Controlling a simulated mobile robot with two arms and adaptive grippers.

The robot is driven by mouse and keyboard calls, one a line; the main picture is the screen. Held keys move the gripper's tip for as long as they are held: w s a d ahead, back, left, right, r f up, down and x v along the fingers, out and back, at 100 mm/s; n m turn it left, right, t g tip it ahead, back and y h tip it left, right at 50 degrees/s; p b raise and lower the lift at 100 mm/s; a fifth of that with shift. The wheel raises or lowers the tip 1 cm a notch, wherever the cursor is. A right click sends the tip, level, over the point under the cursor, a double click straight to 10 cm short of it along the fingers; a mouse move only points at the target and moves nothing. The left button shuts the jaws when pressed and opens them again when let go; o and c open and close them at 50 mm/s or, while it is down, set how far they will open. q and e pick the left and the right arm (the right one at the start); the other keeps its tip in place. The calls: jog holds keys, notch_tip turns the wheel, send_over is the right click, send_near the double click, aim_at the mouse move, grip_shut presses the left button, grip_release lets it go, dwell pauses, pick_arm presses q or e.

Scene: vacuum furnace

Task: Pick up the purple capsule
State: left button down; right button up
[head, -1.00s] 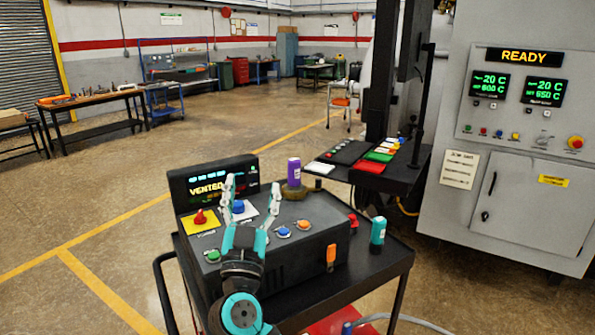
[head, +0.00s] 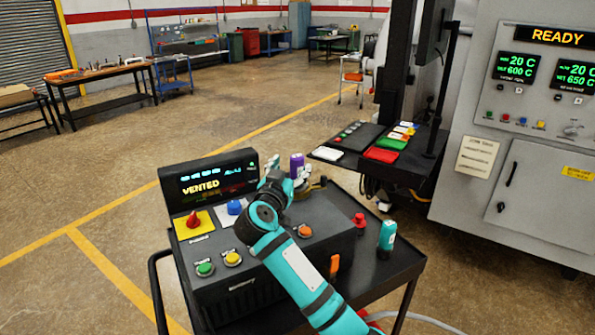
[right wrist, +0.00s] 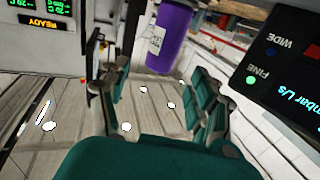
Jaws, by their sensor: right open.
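The purple capsule (head: 297,160) stands upright at the back right of the black control box, in a brownish holder (head: 318,184). My right gripper (head: 289,170) is open beside it, and its wrist and fingers hide the capsule's lower part in the head view. In the right wrist view the capsule (right wrist: 174,38) is just ahead of the open fingertips (right wrist: 160,66), roughly between their lines, with a clear gap to the right finger. Whether either finger touches it I cannot tell. My left gripper is not in view.
The control box (head: 243,289) has a VENTED display (head: 208,180), a red knob (head: 193,219) and coloured buttons. A teal capsule (head: 387,235) and a red knob-like part (head: 359,221) stand right of it on the cart. A shelf with trays (head: 381,155) lies behind.

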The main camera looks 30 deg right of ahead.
aim_at(295, 161)
jog(key=shift+w+d+r+p, duration=0.35)
jog(key=shift+w+d+p, duration=0.1)
jog(key=shift+d, duration=0.2)
jog(key=p+x, duration=0.1)
jog(key=x, duration=0.2)
jog(key=shift+w+d+f, duration=0.15)
jog(key=shift+w+d, duration=0.1)
jog(key=shift+w, duration=0.05)
jog(key=shift+w+d+f, duration=0.15)
jog(key=shift+d, duration=0.05)
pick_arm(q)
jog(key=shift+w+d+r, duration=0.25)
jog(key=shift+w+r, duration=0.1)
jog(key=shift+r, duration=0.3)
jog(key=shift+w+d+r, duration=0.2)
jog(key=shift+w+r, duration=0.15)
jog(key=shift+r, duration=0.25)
pick_arm(e)
jog(key=shift+a, duration=0.1)
jog(key=shift+c, duration=0.5)
jog(key=shift+c, duration=1)
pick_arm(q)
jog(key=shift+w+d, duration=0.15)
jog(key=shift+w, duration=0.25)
pick_arm(e)
grip_shut()
